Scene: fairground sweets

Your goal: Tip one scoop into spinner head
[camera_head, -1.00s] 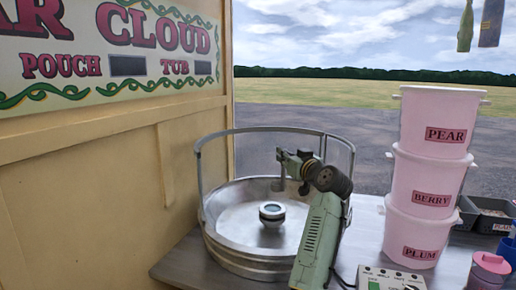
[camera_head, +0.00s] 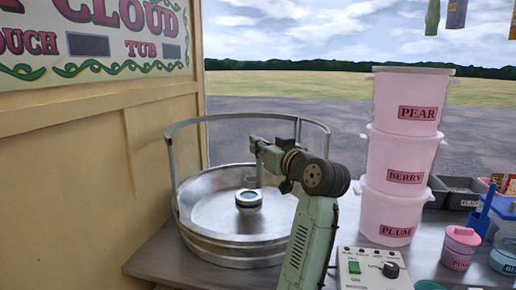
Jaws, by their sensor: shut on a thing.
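The spinner head (camera_head: 249,199) is a small round metal cup with a dark top, in the middle of a wide shallow metal pan (camera_head: 188,232). My gripper (camera_head: 257,152) is above the pan, a little above and to the right of the spinner head in the picture. It is shut on a small greyish thing (camera_head: 258,178) that hangs below it, apparently the scoop. The thing is tiny and partly hidden by my wrist, so its bowl, its tilt and any sugar in it cannot be made out. No sugar shows on the spinner head.
A metal hoop guard (camera_head: 185,123) rises around the pan's back. A control box (camera_head: 372,270) stands at front right. Pink tubs marked PEAR (camera_head: 400,95), BERRY and PLUM are stacked to the right. A wooden wall (camera_head: 60,170) closes the left side.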

